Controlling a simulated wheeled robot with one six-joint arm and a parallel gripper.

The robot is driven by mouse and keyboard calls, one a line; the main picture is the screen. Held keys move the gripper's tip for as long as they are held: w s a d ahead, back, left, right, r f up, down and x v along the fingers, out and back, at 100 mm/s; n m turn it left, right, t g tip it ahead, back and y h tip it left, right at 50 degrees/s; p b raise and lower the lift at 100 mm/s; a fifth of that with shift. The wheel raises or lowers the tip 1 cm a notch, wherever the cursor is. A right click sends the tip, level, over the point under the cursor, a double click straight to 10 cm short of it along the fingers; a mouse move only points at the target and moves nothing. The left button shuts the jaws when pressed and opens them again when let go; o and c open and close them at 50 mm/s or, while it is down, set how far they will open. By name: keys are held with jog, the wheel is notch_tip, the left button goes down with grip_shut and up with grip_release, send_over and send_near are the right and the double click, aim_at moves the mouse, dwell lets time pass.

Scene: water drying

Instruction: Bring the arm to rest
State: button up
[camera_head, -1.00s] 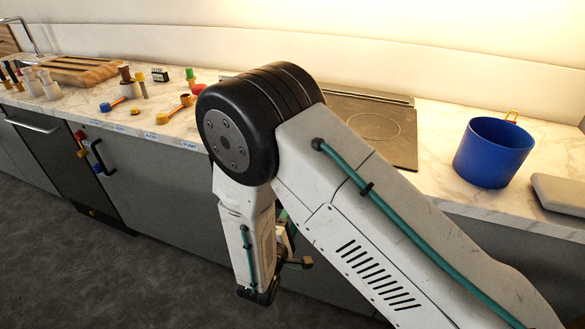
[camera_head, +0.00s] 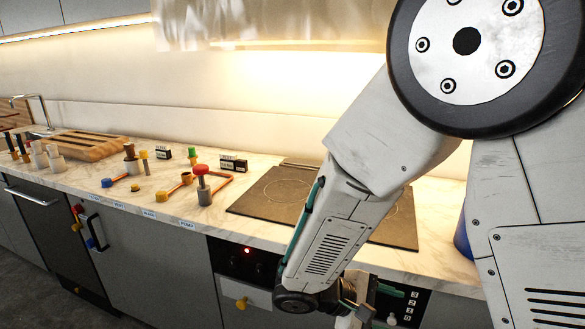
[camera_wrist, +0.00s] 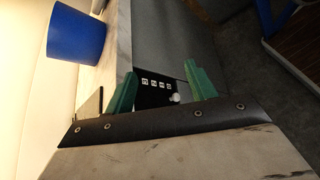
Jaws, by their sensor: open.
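My gripper (camera_wrist: 160,84) shows in the wrist view with its two green fingers spread apart. Nothing is between them, and a dark panel with small white number tags (camera_wrist: 157,84) lies beyond them. In the head view my gripper (camera_head: 375,298) is partly hidden by my wrist, low in front of the counter's front face. My arm is bent, with its large round joint high at the upper right. I cannot tell whether the gripper touches the cabinet front.
The marble counter (camera_head: 245,170) carries a dark cooktop (camera_head: 265,203), a red-topped valve (camera_head: 203,183) and a wooden board (camera_head: 92,147). A blue pot (camera_head: 462,238) is mostly hidden by my arm; it also shows in the wrist view (camera_wrist: 77,36). Open floor lies at lower left.

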jog(key=s+d+r+m+y, duration=0.3)
jog(key=s+r+m+y, duration=0.2)
jog(key=s+r+y, duration=0.1)
jog(key=s+d+r+m+y, duration=0.4)
jog(key=s+r+m+y, duration=0.1)
jog(key=s+r, duration=0.4)
jog(key=shift+s+d+r+t+y, duration=0.3)
jog(key=shift+r+y, duration=0.5)
jog(key=shift+r, duration=0.5)
